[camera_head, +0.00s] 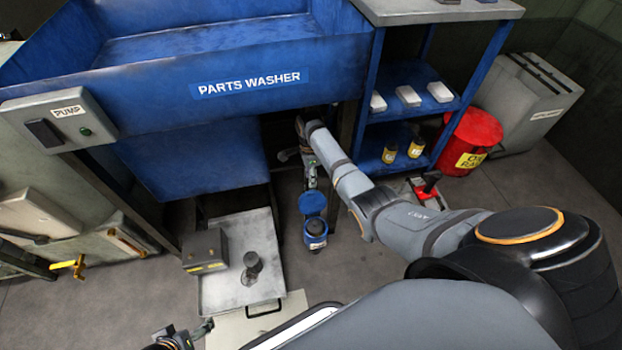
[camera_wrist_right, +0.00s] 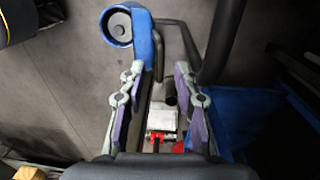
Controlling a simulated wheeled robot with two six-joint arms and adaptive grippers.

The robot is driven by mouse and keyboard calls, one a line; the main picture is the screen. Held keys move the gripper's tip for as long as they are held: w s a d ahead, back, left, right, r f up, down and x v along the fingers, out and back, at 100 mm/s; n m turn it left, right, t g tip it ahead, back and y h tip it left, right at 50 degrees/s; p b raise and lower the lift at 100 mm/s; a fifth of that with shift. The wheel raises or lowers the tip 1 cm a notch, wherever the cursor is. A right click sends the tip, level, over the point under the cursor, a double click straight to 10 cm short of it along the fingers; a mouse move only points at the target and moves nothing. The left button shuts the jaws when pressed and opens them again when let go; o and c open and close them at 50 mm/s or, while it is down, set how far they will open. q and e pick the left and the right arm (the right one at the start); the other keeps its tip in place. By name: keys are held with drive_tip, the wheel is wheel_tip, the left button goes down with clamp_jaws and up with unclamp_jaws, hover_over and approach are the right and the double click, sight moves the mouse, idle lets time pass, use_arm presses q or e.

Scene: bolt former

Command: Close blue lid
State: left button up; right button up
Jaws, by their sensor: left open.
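A small blue canister (camera_head: 315,238) with a dark inside stands on the floor at the middle of the head view. Its round blue lid (camera_head: 312,204) is open, raised at the far side of the rim. My right gripper (camera_head: 312,180) is just beyond the lid. In the right wrist view the canister (camera_wrist_right: 118,26) shows from above at the top left, with the lid (camera_wrist_right: 145,42) nearly edge-on beside it. My right gripper (camera_wrist_right: 160,75) is open there, its fingers apart, with no clear grip on the lid. My left gripper (camera_head: 190,335) is at the bottom edge, open and apart from the canister.
A metal tray (camera_head: 225,295) with a grey box (camera_head: 205,250) and a dark part (camera_head: 252,265) lies left of the canister. The blue parts washer (camera_head: 200,150) overhangs behind. A blue shelf (camera_head: 405,140) and red bin (camera_head: 470,140) stand at right.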

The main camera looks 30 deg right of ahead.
clamp_jaws()
idle(0.3)
